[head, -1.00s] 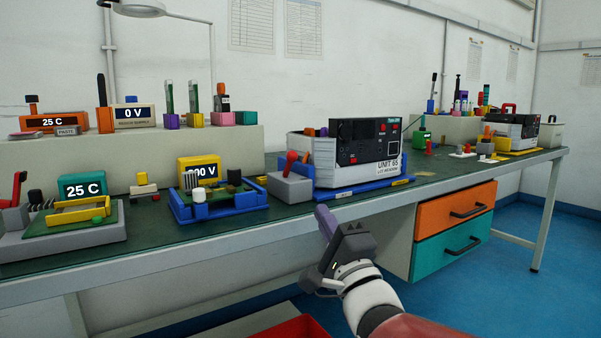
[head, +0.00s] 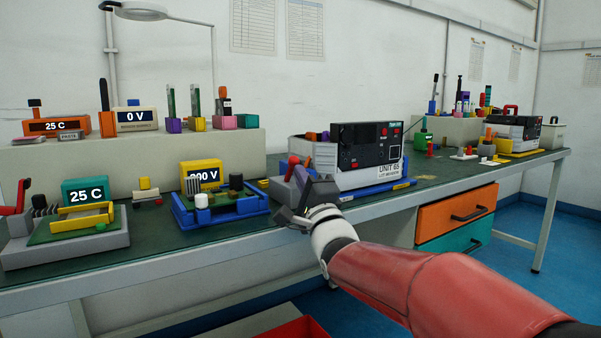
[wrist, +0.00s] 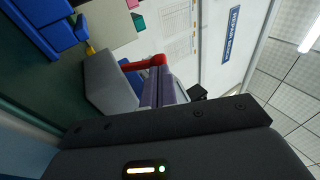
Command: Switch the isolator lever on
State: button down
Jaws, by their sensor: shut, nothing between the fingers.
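The isolator lever (head: 291,166) is red with a thick knob and stands up from a grey box (head: 284,190) near the bench's front edge. In the head view it looks slightly tilted. My gripper (head: 302,178) is shut and empty, its purple fingers in front of and just right of the lever, partly covering the box. In the wrist view the red lever (wrist: 146,63) reaches across behind the fingertips (wrist: 159,82), beside the grey box (wrist: 108,82). I cannot tell whether fingers and lever touch.
A black-fronted unit (head: 368,146) on a blue tray stands right of the box. A blue fixture (head: 232,208) with a yellow meter (head: 201,172) stands left. Another red lever (head: 18,190) is at the far left. Drawers (head: 456,207) hang under the bench.

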jog(key=shift+w+a+r, duration=0.2)
jog(key=shift+w+r, duration=0.05)
jog(key=shift+w, duration=0.15)
